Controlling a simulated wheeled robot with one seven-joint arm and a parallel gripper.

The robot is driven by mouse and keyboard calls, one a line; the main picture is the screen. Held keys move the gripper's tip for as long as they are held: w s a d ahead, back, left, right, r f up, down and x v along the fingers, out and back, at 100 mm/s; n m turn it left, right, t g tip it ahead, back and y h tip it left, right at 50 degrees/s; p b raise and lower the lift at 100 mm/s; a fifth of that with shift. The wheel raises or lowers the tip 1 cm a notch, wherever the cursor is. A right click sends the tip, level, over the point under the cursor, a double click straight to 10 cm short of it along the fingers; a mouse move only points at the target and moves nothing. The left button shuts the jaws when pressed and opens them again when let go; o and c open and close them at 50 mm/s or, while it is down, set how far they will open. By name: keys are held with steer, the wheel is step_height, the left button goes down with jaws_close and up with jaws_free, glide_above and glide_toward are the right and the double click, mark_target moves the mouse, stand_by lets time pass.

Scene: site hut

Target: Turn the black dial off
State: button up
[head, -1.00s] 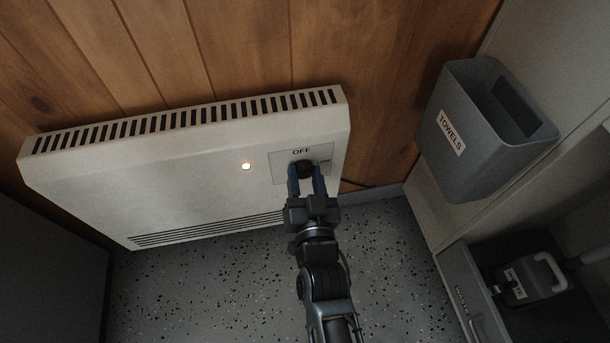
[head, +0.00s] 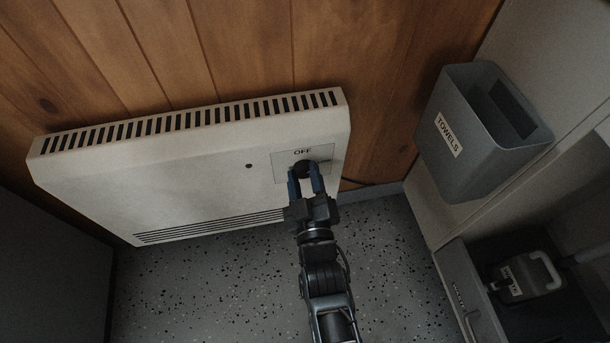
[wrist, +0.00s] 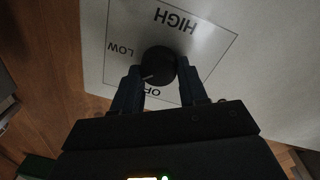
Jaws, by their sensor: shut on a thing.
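The black dial (head: 302,169) is on a pale panel (head: 325,153) at the right end of the cream heater (head: 190,180). In the wrist view the dial (wrist: 158,66) sits among the words HIGH, LOW and OFF, with OFF partly hidden by my gripper. A pale mark on the dial's edge points toward the lower left there, between LOW and OFF and nearer OFF. My gripper (head: 304,182) is shut on the dial, one blue finger on each side; both fingers also show in the wrist view (wrist: 157,80). The heater's indicator lamp (head: 249,166) is dark.
A grey bin (head: 480,135) labelled TOWELS is on the right wall. Below it is an open drawer or cabinet (head: 460,290) with a handled grey container (head: 530,278). A cable runs from the heater's right side. The speckled floor (head: 210,290) in front is clear.

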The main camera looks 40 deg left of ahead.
steer(key=n, duration=0.2)
steer(key=n+b, duration=0.1)
steer(key=n, duration=0.1)
steer(key=n+b, duration=0.1)
steer(key=shift+f+n, duration=0.25)
steer(key=shift+n, duration=0.15)
steer(key=shift+n+y+b, duration=0.3)
steer(key=shift+n+b, duration=0.35)
steer(key=shift+n, duration=1.15)
steer(key=shift+n+g, duration=0.3)
steer(key=o, duration=1.1)
steer(key=shift+c, duration=0.2)
steer(key=shift+s, duration=0.1)
steer(key=p+v, duration=0.3)
steer(key=v, duration=0.4)
steer(key=shift+s+d, duration=0.2)
steer(key=shift+d, duration=0.1)
steer(key=shift+d, duration=0.1)
